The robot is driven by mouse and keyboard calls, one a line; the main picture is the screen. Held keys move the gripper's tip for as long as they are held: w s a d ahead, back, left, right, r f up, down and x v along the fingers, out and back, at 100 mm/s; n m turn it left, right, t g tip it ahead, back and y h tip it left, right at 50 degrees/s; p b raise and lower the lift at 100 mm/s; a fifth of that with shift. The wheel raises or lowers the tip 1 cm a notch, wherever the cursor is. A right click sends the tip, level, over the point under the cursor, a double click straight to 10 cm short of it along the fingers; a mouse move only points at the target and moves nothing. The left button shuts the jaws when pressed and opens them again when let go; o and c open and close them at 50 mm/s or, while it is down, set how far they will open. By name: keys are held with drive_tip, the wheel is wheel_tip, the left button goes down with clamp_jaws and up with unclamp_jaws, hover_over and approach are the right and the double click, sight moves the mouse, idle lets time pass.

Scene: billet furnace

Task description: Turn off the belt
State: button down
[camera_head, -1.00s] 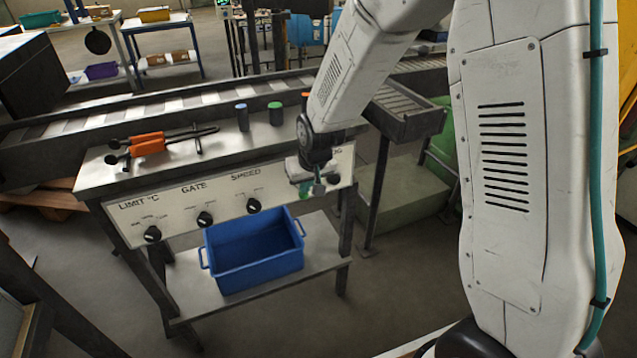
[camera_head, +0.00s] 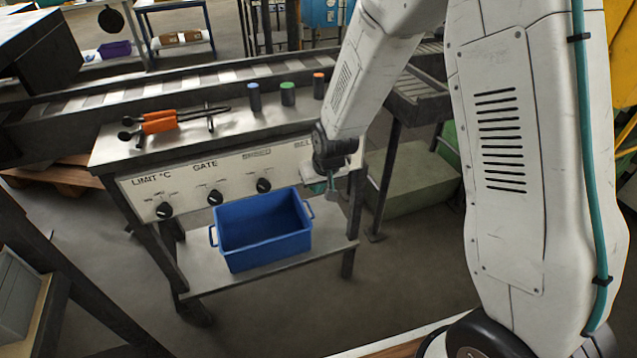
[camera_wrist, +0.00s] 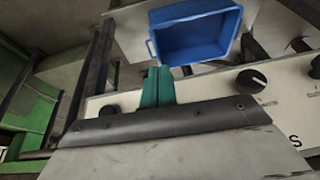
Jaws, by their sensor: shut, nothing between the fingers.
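The control panel (camera_head: 235,183) is the pale front of the workbench. It has labelled black knobs: LIMIT °C (camera_head: 164,210), GATE (camera_head: 215,197) and SPEED (camera_head: 263,185). A partly hidden BELT label (camera_head: 303,145) is at its right end, and my arm covers the control below it in the head view. My gripper (camera_head: 319,187) is shut and empty by that right end. In the wrist view its green fingers (camera_wrist: 158,86) are together, between a dark knob (camera_wrist: 110,111) on the left and the SPEED knob (camera_wrist: 251,80) on the right. I cannot tell whether they touch the panel.
A blue bin (camera_head: 263,238) sits on the shelf below the panel. Orange-handled tools (camera_head: 160,122) and several coloured cylinders (camera_head: 288,94) are on the benchtop. The conveyor (camera_head: 215,76) runs behind. Open floor (camera_head: 400,270) lies to the bench's right.

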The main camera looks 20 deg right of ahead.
idle(0.6)
drive_tip(key=s+d+r, duration=0.1)
drive_tip(key=s+r, duration=0.7)
drive_tip(key=s, duration=0.2)
drive_tip(key=shift+s+d+r, duration=0.2)
drive_tip(key=shift+d+r, duration=0.2)
